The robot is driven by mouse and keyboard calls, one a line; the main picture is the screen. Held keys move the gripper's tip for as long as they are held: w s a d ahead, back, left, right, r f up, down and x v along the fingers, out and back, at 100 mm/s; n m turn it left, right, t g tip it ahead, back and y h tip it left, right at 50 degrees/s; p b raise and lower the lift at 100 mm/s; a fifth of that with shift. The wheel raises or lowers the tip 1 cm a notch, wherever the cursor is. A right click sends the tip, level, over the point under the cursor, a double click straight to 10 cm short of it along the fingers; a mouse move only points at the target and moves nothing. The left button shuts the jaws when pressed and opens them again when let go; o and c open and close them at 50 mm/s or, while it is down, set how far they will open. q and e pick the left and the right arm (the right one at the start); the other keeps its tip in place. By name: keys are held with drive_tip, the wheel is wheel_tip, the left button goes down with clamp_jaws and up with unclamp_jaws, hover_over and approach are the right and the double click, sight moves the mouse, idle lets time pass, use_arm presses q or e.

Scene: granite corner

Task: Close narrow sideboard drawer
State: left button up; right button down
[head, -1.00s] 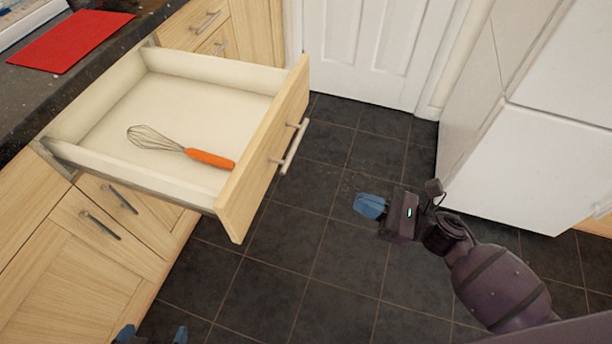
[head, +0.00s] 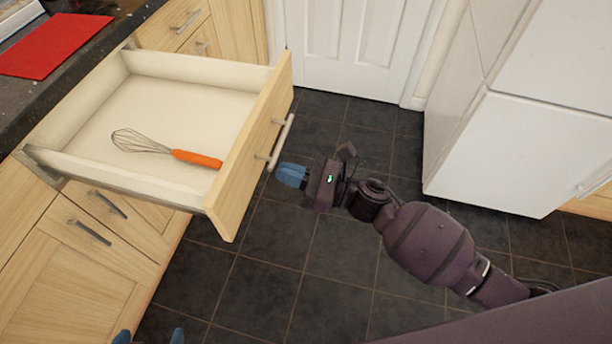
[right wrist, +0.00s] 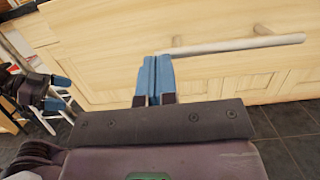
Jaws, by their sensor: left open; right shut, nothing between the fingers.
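The drawer (head: 247,150) stands pulled far out of the sideboard, with an orange-handled whisk (head: 196,158) lying inside. Its bar handle (head: 282,142) is on the light wood front. My right gripper (head: 280,174) is shut and empty, just in front of the drawer front near the handle's lower end. In the right wrist view the shut blue fingers (right wrist: 155,80) point at the wood front, beside the near end of the handle (right wrist: 235,44); I cannot tell whether they touch. My left gripper (head: 150,338) shows only its fingertips, apart, at the bottom edge of the head view.
A dark countertop (head: 100,48) with a red mat (head: 52,45) is at the upper left. Closed cabinets (head: 85,260) stand below the drawer. A white fridge (head: 490,150) stands at the right and a white door (head: 345,45) at the back. Dark floor tiles (head: 265,260) are clear.

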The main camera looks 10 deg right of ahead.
drive_tip(key=shift+w+a, duration=0.1)
drive_tip(key=shift+a, duration=0.2)
use_arm(q)
drive_tip(key=shift+w, duration=0.1)
